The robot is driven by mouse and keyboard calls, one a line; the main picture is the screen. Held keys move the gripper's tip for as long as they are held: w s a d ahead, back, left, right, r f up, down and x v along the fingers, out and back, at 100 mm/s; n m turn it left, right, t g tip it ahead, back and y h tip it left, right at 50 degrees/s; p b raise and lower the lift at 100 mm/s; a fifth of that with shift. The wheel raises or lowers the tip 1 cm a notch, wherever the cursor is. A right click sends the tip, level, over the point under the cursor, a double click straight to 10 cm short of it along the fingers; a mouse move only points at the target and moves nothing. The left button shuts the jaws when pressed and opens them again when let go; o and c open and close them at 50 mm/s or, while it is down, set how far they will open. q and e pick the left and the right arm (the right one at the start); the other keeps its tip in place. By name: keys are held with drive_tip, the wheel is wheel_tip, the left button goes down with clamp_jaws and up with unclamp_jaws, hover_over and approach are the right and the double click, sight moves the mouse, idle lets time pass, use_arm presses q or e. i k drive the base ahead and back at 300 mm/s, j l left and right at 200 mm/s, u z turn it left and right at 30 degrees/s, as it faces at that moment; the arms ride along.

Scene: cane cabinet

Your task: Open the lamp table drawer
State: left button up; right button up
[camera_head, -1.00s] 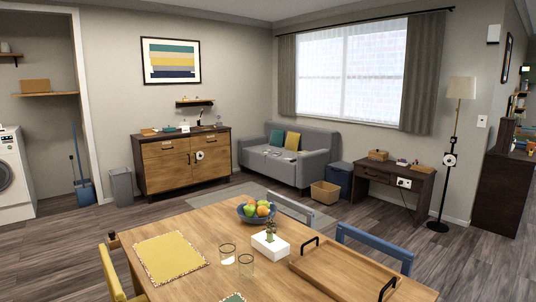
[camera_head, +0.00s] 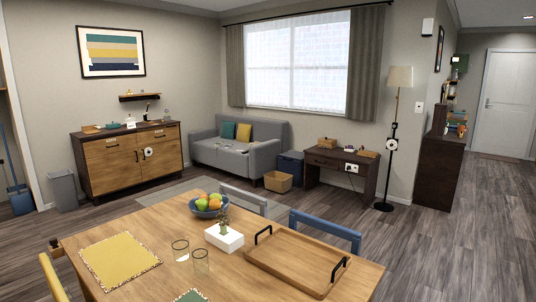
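The lamp table (camera_head: 363,182) is a small dark wood desk under the right side of the window, beside the floor lamp. Its drawer (camera_head: 321,161) is in the front left under the top and looks shut. A small wooden box (camera_head: 327,143) and a few small items lie on the top. The dining table stands between me and it. Neither of my grippers is in view.
The wooden dining table (camera_head: 130,229) fills the foreground, with a tray (camera_head: 297,259) and a blue chair (camera_head: 326,231). A floor lamp (camera_head: 384,206) stands right of the lamp table. A basket (camera_head: 278,181) sits to its left. Open floor (camera_head: 440,240) lies at the right.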

sight(326, 158)
drive_tip(key=l+z, duration=0.1)
drive_tip(key=z, duration=0.15)
drive_tip(key=i+l+z, duration=0.45)
drive_tip(key=i+l, duration=0.35)
drive_tip(key=l, duration=0.2)
drive_tip(key=i+l+z, duration=0.4)
drive_tip(key=i+l, duration=0.35)
drive_tip(key=i, duration=0.15)
drive_tip(key=i+u, duration=0.15)
drive_tip(key=i, duration=0.3)
drive_tip(key=i+l+u, duration=0.1)
drive_tip(key=i, duration=0.35)
drive_tip(key=i+l+u, duration=0.15)
drive_tip(key=i, duration=0.35)
drive_tip(key=i+l+u, duration=0.1)
drive_tip(key=i, duration=0.35)
drive_tip(key=i+l+u, duration=0.15)
drive_tip(key=i, duration=0.3)
drive_tip(key=i+j+u, duration=0.25)
drive_tip(key=i+u, duration=0.7)
drive_tip(key=i, duration=0.2)
drive_tip(key=i+l+u, duration=0.25)
drive_tip(key=i+u, duration=0.25)
drive_tip(key=i, duration=0.1)
